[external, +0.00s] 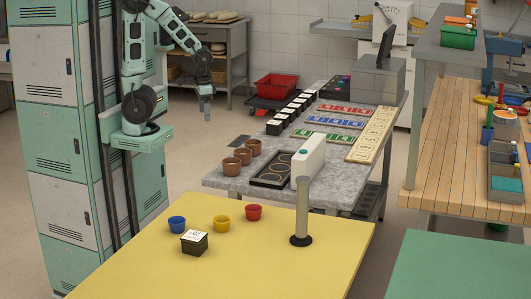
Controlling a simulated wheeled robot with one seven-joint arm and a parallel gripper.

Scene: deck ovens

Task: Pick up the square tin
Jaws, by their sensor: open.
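A dark square tin with a white, printed top (194,243) sits upright on the yellow table (290,262) in the foreground. Several smaller dark square containers with white tops (283,117) stand in a row along the left edge of the grey stone-topped table (222,180). I cannot tell whether these are tins too. My gripper (207,104) hangs from my arm at the upper left, pointing down. It is open and empty, apart from the tins, and small in this view.
A grey post (302,212) rises from the yellow table's right side. Brown pots (231,166) stand on the grey table. The yellow table's front is clear.

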